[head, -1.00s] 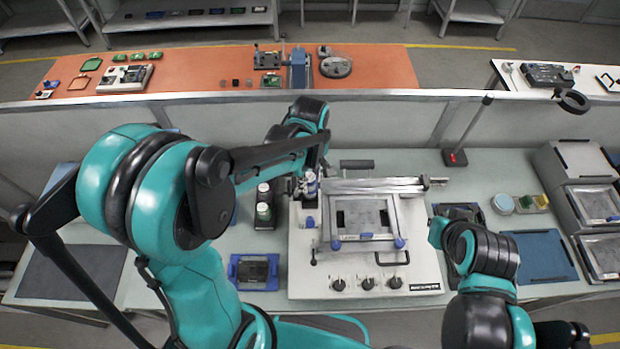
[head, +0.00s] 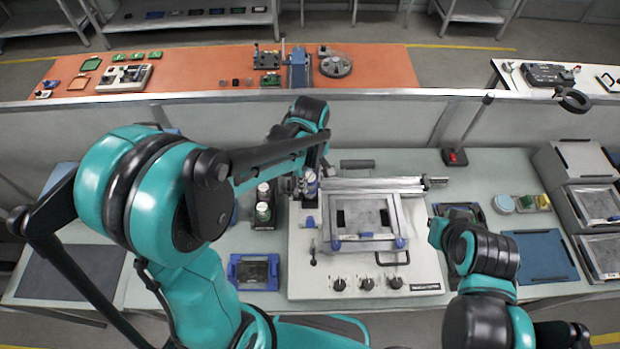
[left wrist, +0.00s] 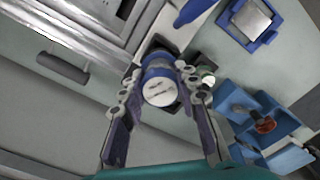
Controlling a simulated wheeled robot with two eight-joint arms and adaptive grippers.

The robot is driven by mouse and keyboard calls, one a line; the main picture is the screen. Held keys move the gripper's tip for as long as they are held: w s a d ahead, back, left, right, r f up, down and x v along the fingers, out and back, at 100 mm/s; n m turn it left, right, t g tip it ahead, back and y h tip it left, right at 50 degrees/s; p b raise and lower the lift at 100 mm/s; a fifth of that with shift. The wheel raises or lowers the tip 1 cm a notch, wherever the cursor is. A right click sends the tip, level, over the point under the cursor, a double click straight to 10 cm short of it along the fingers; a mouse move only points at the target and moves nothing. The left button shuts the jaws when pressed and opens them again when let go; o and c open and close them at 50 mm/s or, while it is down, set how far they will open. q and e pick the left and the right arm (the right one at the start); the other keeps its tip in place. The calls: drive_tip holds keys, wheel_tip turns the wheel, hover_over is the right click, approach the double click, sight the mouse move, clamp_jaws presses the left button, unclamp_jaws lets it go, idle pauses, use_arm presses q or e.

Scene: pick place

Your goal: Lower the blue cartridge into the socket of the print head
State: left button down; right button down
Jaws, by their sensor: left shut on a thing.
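A white-topped cartridge with a blue band (left wrist: 160,86) stands between the fingers of my left gripper (left wrist: 160,92) in the left wrist view. The fingers are shut on its sides. In the head view my left gripper (head: 308,186) is at the left back corner of the white printing machine (head: 415,270), and the cartridge (head: 311,178) shows small there. A dark block (left wrist: 158,45) lies just beyond the cartridge in the left wrist view; the cartridge hides any socket opening, and I cannot tell whether they touch. My right gripper is not visible; only its arm shows.
A black rack (head: 264,222) with white-capped bottles stands left of the machine. The machine's metal frame (head: 408,215) is close on the right. A blue tray (head: 235,272) lies in front left. A lamp stand (head: 455,157) stands back right.

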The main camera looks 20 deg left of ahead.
use_arm(q)
drive_tip(key=shift+f+b, duration=1.65)
drive_tip(key=shift+f, duration=0.15)
idle(0.5)
drive_tip(key=c, duration=1)
unclamp_jaws()
drive_tip(key=shift+c, duration=0.2)
drive_tip(key=c, duration=0.4)
drive_tip(key=shift+o, duration=0.2)
drive_tip(key=shift+r, duration=0.1)
drive_tip(key=shift+r+p, duration=2.65)
drive_tip(key=shift+r, duration=0.8)
